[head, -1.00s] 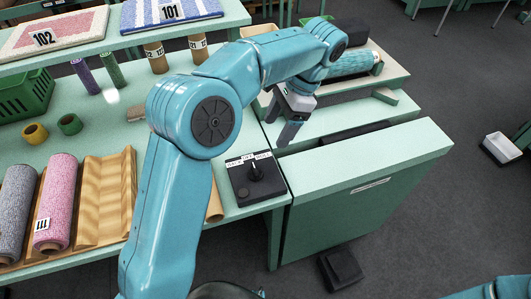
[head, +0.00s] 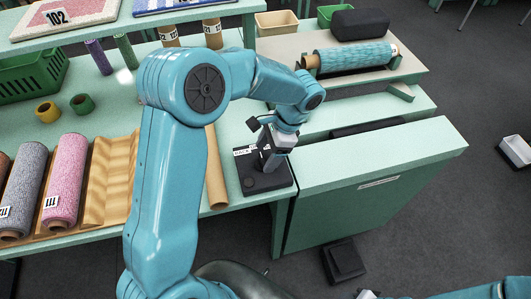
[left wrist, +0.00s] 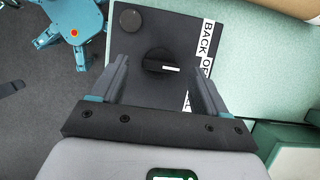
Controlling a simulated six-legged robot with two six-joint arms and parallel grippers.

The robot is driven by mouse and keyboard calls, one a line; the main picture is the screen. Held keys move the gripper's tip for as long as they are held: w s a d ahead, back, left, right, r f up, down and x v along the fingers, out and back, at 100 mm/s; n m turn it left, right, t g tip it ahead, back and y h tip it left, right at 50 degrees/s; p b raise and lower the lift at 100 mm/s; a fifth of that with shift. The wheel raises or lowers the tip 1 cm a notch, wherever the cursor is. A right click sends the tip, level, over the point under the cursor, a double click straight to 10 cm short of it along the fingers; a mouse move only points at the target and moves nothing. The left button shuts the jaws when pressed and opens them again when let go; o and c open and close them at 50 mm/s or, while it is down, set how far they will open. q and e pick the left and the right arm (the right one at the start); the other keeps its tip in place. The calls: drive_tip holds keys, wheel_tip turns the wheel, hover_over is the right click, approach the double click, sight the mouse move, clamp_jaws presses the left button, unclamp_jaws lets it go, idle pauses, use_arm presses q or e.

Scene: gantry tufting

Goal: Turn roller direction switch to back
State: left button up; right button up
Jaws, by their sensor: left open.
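The roller direction switch is a black box (head: 277,183) on the green bench, with a label strip along its far edge. In the left wrist view the box (left wrist: 185,30) shows a round black knob (left wrist: 160,62) with a white mark pointing right in the picture, and the label reads "BACK" and part of another word. My left gripper (head: 266,168) is open and points down over the box. In the left wrist view its fingers (left wrist: 160,85) stand on either side of the knob, apart from it. My right gripper is not clearly seen; only a bit of that arm shows at the bottom right.
A plain round button (left wrist: 130,20) sits on the same box. A cardboard tube (head: 216,170) lies just left of the box. A roller with blue-green yarn (head: 350,58) is behind. A black pedal (head: 343,260) lies on the floor.

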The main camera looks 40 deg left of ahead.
use_arm(q)
drive_tip(key=shift+s+a+f, duration=0.25)
drive_tip(key=shift+s+f, duration=0.1)
drive_tip(key=shift+f, duration=0.4)
drive_tip(key=shift+w, duration=0.2)
drive_tip(key=shift+s, duration=0.1)
drive_tip(key=c, duration=1)
drive_tip(key=shift+c, duration=0.2)
drive_tip(key=shift+n, duration=0.3)
drive_tip(key=n+h, duration=0.1)
drive_tip(key=n, duration=0.2)
drive_tip(key=shift+a+n+g, duration=0.1)
drive_tip(key=shift+n+g, duration=0.2)
drive_tip(key=shift+g, duration=0.1)
drive_tip(key=shift+a+n+h+b, duration=0.1)
drive_tip(key=shift+n+h+b, duration=0.15)
drive_tip(key=shift+n+h, duration=0.65)
drive_tip(key=shift+a+n+h+b, duration=0.1)
drive_tip(key=shift+n+h+b, duration=0.2)
drive_tip(key=shift+n, duration=1.2)
drive_tip(key=shift+d, duration=0.1)
